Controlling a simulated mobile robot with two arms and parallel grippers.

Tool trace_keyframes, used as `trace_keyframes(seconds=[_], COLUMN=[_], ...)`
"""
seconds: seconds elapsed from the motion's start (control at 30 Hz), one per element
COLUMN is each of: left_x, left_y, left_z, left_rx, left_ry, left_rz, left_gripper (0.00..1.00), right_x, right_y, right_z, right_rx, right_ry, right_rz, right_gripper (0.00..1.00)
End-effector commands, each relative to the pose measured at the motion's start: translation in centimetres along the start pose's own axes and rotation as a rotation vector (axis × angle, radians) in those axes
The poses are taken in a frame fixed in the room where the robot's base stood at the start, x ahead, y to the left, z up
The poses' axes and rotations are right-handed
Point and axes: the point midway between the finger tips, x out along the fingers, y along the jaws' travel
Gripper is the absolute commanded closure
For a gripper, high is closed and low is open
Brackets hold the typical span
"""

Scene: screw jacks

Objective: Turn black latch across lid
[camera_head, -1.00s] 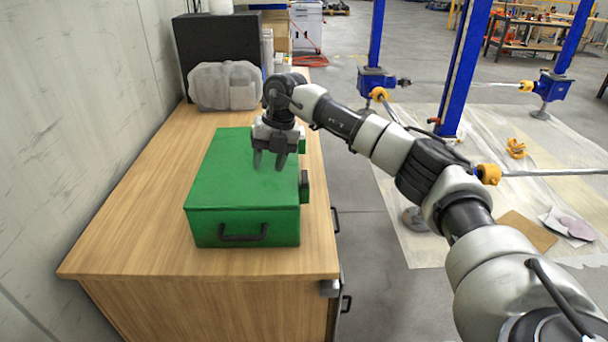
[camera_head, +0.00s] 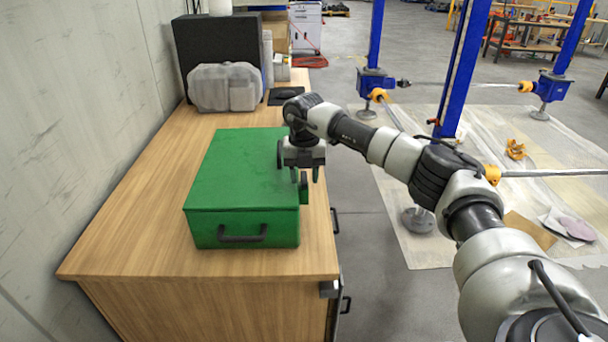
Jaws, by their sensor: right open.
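A green box (camera_head: 240,180) with a closed lid stands on the wooden cabinet top. A black handle (camera_head: 243,236) is on its front face. A black latch (camera_head: 304,188) shows on the box's right side, upright along the side and partly hidden by my gripper. My right gripper (camera_head: 305,178) points down at the box's right edge, close to the latch. Its fingers are apart and hold nothing. I cannot tell whether a finger touches the latch. My left gripper is out of view.
The wooden cabinet (camera_head: 140,235) has free room left of and in front of the box. A translucent grey container (camera_head: 225,87) and a black case (camera_head: 215,45) stand behind. A wall runs along the left. Blue screw jacks (camera_head: 375,82) stand on the floor at right.

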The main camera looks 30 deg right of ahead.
Motion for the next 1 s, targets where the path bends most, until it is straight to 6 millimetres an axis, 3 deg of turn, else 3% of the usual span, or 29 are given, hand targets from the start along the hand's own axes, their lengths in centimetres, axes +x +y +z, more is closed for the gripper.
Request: trace_keyframes(seconds=[0.3,0.6,1.0], left_x=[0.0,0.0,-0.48], left_y=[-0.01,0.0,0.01], left_z=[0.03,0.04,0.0], left_rx=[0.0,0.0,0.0], left_ry=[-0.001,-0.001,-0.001], left_rz=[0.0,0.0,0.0], left_gripper=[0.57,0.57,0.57], right_x=[0.33,0.3,0.16], right_y=[0.02,0.03,0.03], right_z=[0.0,0.0,0.01], right_rx=[-0.001,-0.001,-0.063], right_ry=[0.0,0.0,0.0], right_rz=[0.0,0.0,0.0], right_gripper=[0.57,1.0,1.0])
